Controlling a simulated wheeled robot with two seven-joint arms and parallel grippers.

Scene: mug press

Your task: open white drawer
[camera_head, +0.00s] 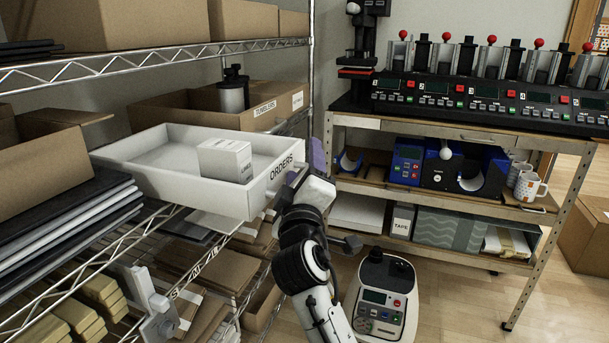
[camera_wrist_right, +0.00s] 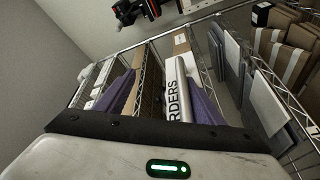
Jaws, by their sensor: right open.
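The white drawer (camera_head: 165,183) is an open-topped box marked ORDERS on its right-facing front. It sits on the wire rack in the head view, its top open to view and its front end at the rack's edge. A small white carton (camera_head: 224,160) lies in it. My right gripper (camera_head: 306,172) is at this front, open, with purple fingers. In the right wrist view the drawer front (camera_wrist_right: 178,90) shows between the spread fingers of my right gripper (camera_wrist_right: 165,95); I cannot tell whether they touch it. My left gripper is not in view.
Open cardboard boxes (camera_head: 185,112) stand behind the drawer. Flat dark and white packs (camera_head: 70,220) lie at its left. A metal-framed bench (camera_head: 450,128) with mug presses stands at the right. A wheeled grey-white unit (camera_head: 384,300) is on the floor beside my right arm.

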